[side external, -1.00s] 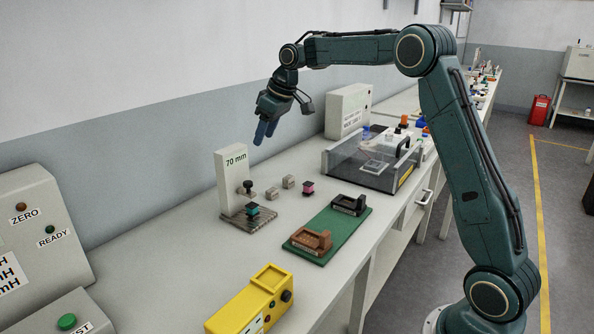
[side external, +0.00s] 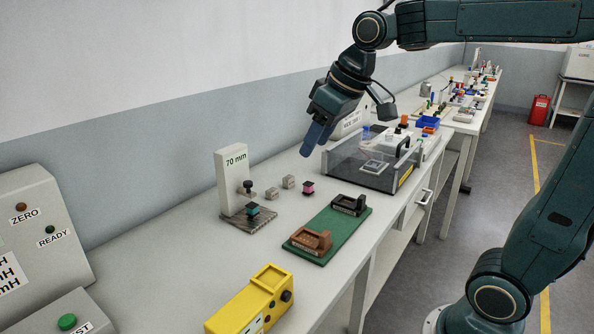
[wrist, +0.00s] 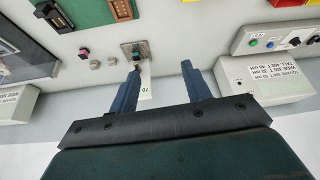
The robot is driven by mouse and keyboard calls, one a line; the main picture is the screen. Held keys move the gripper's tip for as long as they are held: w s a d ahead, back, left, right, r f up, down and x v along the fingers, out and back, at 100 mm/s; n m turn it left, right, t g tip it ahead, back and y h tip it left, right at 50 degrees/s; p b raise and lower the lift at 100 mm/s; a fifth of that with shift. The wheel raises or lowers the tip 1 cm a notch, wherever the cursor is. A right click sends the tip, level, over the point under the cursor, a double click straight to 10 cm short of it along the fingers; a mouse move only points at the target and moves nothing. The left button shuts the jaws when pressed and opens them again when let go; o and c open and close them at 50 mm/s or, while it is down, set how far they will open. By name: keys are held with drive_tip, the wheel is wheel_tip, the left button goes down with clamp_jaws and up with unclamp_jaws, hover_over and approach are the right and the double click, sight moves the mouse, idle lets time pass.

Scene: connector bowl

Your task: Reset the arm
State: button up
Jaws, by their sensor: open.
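My gripper (side external: 318,138) is raised above the bench near the clear-walled box, with its blue fingers pointing down. In the wrist view my gripper (wrist: 166,80) has its two blue fingers apart with nothing held between them. Below it in that view is the bench top, with the white 70 mm gauge block (wrist: 146,84) partly behind the left finger. In the side view the arm reaches in from the upper right, and the gripper touches nothing.
The 70 mm gauge (side external: 231,180) holds a teal-topped part (side external: 253,209). A pink-topped part (side external: 308,188) and small grey blocks stand nearby. A green board (side external: 328,235) carries brown and black holders. The clear-walled box (side external: 345,168) and yellow device (side external: 250,302) flank them.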

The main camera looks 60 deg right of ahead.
drive_tip(key=s+a+f, duration=0.1)
drive_tip(key=s+f, duration=0.2)
drive_tip(key=s, duration=0.5)
drive_tip(key=s+f+m, duration=0.1)
drive_tip(key=s+f, duration=0.3)
drive_tip(key=s, duration=0.4)
drive_tip(key=shift+s+a, duration=0.2)
drive_tip(key=shift+a, duration=0.2)
